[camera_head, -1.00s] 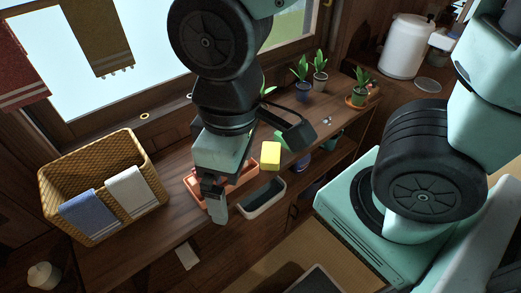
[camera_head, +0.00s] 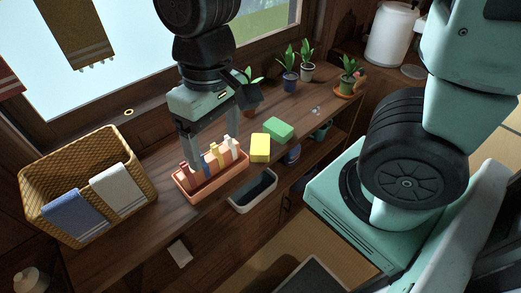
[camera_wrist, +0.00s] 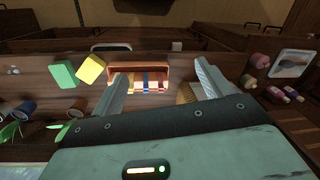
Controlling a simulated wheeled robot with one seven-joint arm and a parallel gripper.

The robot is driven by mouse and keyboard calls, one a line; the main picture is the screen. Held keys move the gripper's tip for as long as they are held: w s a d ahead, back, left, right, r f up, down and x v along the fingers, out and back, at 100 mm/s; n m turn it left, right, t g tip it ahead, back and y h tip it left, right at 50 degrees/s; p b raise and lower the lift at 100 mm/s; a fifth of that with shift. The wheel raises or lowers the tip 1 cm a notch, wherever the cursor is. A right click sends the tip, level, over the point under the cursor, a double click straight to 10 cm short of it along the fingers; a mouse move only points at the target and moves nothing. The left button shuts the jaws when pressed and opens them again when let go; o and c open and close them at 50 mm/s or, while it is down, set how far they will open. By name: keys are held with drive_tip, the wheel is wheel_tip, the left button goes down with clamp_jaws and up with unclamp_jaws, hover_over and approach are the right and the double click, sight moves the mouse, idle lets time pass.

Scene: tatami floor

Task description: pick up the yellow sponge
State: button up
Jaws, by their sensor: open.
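The yellow sponge (camera_head: 260,148) lies on the wooden shelf top, just right of the terracotta tray and touching or very close to a green sponge (camera_head: 278,129). In the wrist view the yellow sponge (camera_wrist: 91,69) is left of my fingers, outside the gap between them, with the green sponge (camera_wrist: 63,75) farther left. My gripper (camera_head: 208,148) is open and empty, above the terracotta tray (camera_head: 212,188), left of the yellow sponge. In the wrist view my gripper's (camera_wrist: 163,72) spread fingers flank the tray (camera_wrist: 120,70). Neither finger appears to touch the sponge.
Several small bottles (camera_head: 213,158) stand in the tray. A wicker basket (camera_head: 90,160) with cloths is at the left. Potted plants (camera_head: 289,80) stand along the back right. Bare wood lies right of the green sponge.

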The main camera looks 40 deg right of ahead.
drive_tip(key=w+d+f+m+b, duration=0.2)
drive_tip(key=w+d+f+m, duration=0.35)
drive_tip(key=w+d, duration=0.25)
drive_tip(key=m+b, duration=0.3)
drive_tip(key=m, duration=0.4)
hover_over(260, 144)
drive_tip(key=shift+n, duration=0.25)
drive_tip(key=f, duration=1.3)
drive_tip(key=shift+d+f, duration=0.2)
drive_tip(key=shift+f, duration=0.1)
drive_tip(key=shift+a+f, duration=0.1)
drive_tip(key=shift+f, duration=2.9)
drive_tip(key=c, duration=1)
drive_tip(key=shift+c, duration=0.6)
